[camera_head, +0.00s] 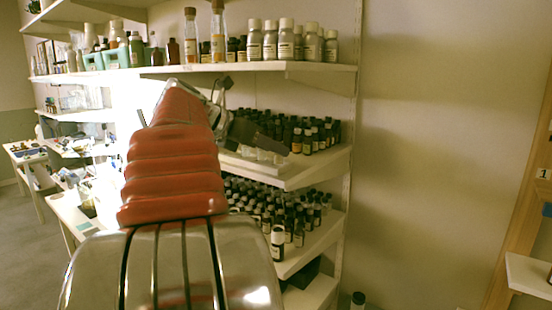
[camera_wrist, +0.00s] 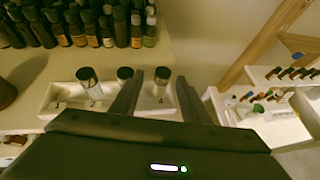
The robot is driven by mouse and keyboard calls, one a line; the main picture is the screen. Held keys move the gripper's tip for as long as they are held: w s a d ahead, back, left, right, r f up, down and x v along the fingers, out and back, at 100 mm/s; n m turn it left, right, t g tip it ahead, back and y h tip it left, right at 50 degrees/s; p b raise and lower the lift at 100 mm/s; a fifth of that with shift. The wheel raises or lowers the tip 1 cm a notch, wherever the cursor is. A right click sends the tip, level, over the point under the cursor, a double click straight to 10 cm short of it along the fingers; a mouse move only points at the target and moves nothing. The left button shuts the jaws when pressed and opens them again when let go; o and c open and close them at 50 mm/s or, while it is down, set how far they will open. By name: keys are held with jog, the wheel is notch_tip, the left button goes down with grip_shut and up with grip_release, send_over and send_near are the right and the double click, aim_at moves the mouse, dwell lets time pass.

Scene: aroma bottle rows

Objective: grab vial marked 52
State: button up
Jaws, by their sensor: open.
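A white tray (camera_wrist: 62,94) on the shelf holds three small vials with dark or grey caps: a left vial (camera_wrist: 90,85), a middle vial (camera_wrist: 125,74) and a right vial (camera_wrist: 160,85). Small marks show on or near them, too small to read, so I cannot tell which is 52. My gripper (camera_wrist: 162,80) is open and empty, its two dark fingers reaching over the tray. The right vial appears between the fingers; the left finger partly covers the middle vial. In the head view my gripper (camera_head: 262,135) is at the middle shelf, partly hidden by my arm.
Rows of dark bottles (camera_wrist: 75,28) stand behind the tray. In the head view, an upper shelf (camera_head: 310,68) with pale bottles is above my gripper, and a lower shelf (camera_head: 315,240) is crowded with dark bottles. Open space lies right of the shelves.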

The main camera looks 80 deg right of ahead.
jog(key=shift+c, duration=0.5)
grip_shut()
jog(key=shift+r, duration=0.15)
dwell(0.4)
jog(key=shift+r, duration=1.6)
jog(key=w+a, duration=1)
jog(key=a, duration=0.5)
jog(key=shift+w, duration=0.15)
